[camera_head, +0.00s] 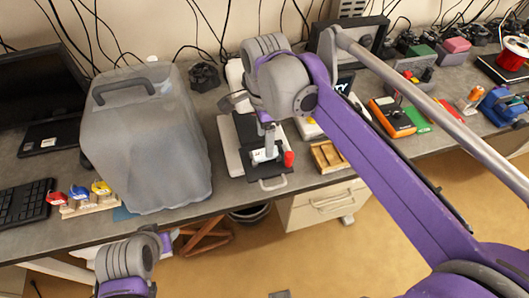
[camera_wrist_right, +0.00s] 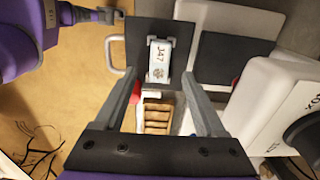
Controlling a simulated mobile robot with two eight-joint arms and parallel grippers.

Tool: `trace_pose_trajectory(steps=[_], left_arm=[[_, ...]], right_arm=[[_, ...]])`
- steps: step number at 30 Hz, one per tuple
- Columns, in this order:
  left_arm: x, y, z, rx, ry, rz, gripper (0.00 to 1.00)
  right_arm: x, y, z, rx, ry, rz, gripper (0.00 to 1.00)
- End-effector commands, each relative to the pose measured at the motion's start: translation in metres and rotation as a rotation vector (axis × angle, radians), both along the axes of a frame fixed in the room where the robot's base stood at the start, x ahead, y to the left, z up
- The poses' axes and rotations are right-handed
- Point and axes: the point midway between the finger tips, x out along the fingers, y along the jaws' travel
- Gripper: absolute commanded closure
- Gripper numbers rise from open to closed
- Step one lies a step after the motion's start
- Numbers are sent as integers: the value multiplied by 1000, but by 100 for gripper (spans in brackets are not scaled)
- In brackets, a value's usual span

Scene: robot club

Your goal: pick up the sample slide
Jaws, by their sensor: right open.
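The sample slide, a small white piece marked with dark characters (camera_head: 262,154), lies on a black plate (camera_head: 246,131). In the right wrist view the slide (camera_wrist_right: 158,58) is just beyond the fingertips, lined up with the gap between them. My right gripper (camera_head: 268,142) is above the slide. In its wrist view the right gripper (camera_wrist_right: 161,80) is open, with nothing held between its fingers. In the head view the right gripper partly hides the slide and plate. The end of my left arm (camera_head: 165,243) is low at the left, away from the slide; its fingers are not clear.
A red piece (camera_head: 289,158) stands close to the slide's right. A wooden slotted box (camera_head: 327,156) sits further right. A grey covered case (camera_head: 146,140) stands at the left. A metal handle (camera_head: 273,184) sticks out at the plate's front. White equipment (camera_wrist_right: 265,110) fills the wrist view's right side.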

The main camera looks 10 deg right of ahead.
Motion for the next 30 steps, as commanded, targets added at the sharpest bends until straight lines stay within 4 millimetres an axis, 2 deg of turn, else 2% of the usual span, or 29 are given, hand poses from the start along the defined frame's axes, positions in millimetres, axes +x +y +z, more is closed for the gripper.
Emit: trace_pose_trajectory(steps=[6,9,17,27,29,30], left_arm=[[1,0,1,0,-1,0,50],[0,0,1,0,-1,0,50],[0,0,1,0,-1,0,50],[0,0,1,0,-1,0,50],[0,0,1,0,-1,0,50],[0,0,1,0,-1,0,50]], right_arm=[[-1,0,-33,0,0,0,28],[-1,0,-42,0,0,0,28],[-1,0,-45,0,0,0,28],[-1,0,-44,0,0,1,87],[-1,0,-44,0,0,1,98],[-1,0,-44,0,0,1,100]])
